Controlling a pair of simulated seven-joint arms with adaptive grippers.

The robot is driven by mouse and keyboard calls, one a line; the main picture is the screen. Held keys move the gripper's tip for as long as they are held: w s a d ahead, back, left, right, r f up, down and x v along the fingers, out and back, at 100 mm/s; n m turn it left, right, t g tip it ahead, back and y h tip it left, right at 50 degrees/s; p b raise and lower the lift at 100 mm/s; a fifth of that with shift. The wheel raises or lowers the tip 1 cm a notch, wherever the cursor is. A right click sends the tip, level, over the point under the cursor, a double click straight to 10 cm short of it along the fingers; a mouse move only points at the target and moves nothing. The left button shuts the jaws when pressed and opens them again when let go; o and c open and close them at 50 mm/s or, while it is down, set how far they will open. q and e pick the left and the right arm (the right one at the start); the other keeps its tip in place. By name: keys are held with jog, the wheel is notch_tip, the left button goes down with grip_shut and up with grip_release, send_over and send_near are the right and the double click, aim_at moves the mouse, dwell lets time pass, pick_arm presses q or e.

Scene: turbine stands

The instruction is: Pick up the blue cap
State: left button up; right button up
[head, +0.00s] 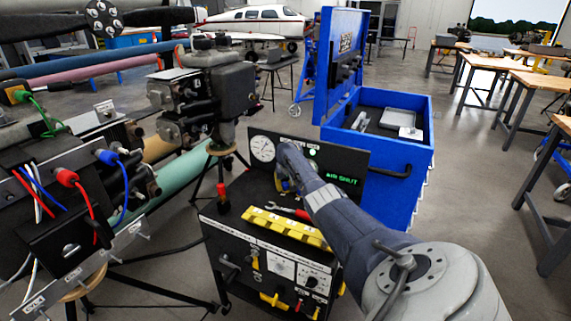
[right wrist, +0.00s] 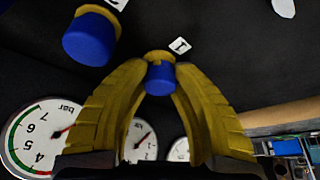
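In the right wrist view, a small blue cap (right wrist: 160,77) with a yellow collar is between the tips of my right gripper (right wrist: 162,70), below a label marked 1. The yellow fingers close in on both sides of it and appear to touch it. A larger-looking blue cap (right wrist: 90,38) with a yellow collar is at the upper left, by a second label, clear of the fingers. In the head view my right arm reaches to the black panel, and its gripper (head: 282,182) is mostly hidden by the arm. My left gripper is not seen.
A black test cart (head: 270,275) carries a pressure gauge (head: 262,149), a green lit display (head: 343,180) and a yellow rack (head: 285,228). An open blue tool chest (head: 405,178) stands behind it at right. Cables and a pipe stand (head: 190,175) crowd the left.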

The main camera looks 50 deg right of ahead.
jog(key=shift+c, duration=1.3)
jog(key=shift+r, duration=0.15)
